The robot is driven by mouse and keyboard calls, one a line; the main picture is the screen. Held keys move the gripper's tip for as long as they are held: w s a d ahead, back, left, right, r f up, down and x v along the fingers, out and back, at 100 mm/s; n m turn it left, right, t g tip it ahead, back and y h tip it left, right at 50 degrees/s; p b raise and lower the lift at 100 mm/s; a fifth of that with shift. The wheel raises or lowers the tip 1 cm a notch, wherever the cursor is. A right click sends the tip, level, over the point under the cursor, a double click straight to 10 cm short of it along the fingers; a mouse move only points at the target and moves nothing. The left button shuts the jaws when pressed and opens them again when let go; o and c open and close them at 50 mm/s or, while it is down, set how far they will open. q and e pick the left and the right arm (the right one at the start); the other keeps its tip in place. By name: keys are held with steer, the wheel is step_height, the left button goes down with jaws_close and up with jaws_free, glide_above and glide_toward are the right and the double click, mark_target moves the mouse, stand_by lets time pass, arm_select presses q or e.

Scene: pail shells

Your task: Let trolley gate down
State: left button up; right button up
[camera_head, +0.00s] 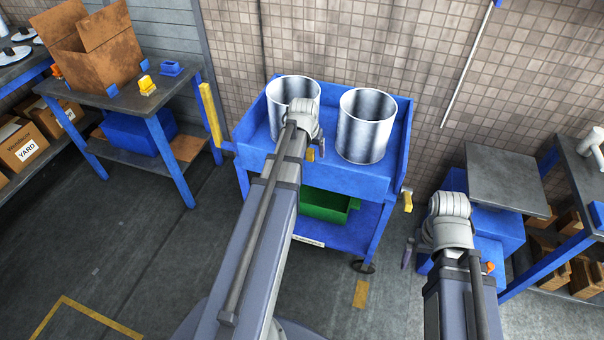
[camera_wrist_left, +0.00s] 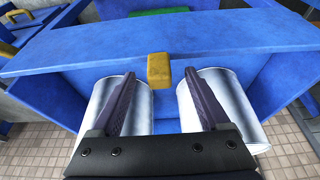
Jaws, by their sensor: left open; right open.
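The blue trolley (camera_head: 348,178) stands against the tiled wall with two metal pail shells on its top deck, a left one (camera_head: 284,92) and a right one (camera_head: 366,126). Its front gate (camera_wrist_left: 220,45) is a blue panel, standing up along the near side of the deck. A yellow tab (camera_wrist_left: 159,70) sits on the gate's edge. My left gripper (camera_wrist_left: 160,95) is open, its two dark fingers apart with the yellow tab ahead between them, not gripped. In the head view my left arm hides part of the gate. My right gripper (camera_head: 408,254) is open and empty, right of the trolley, partly hidden by its wrist.
A green bin (camera_head: 328,205) lies on the trolley's lower shelf. A table with a cardboard box (camera_head: 90,48) stands at the left. A grey-topped blue cabinet (camera_head: 505,178) and a shelf stand at the right. The floor left of the trolley is clear.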

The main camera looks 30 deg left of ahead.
arm_select(q)
steer(key=shift+o, duration=0.2)
steer(key=shift+r, duration=0.1)
steer(key=p+v, duration=0.6)
steer(key=shift+s+r, duration=0.2)
steer(key=shift+r, duration=0.1)
steer(key=shift+f, duration=0.1)
steer(key=shift+b+x, duration=2.7)
steer(key=shift+x, duration=0.3)
steer(key=shift+w, duration=0.1)
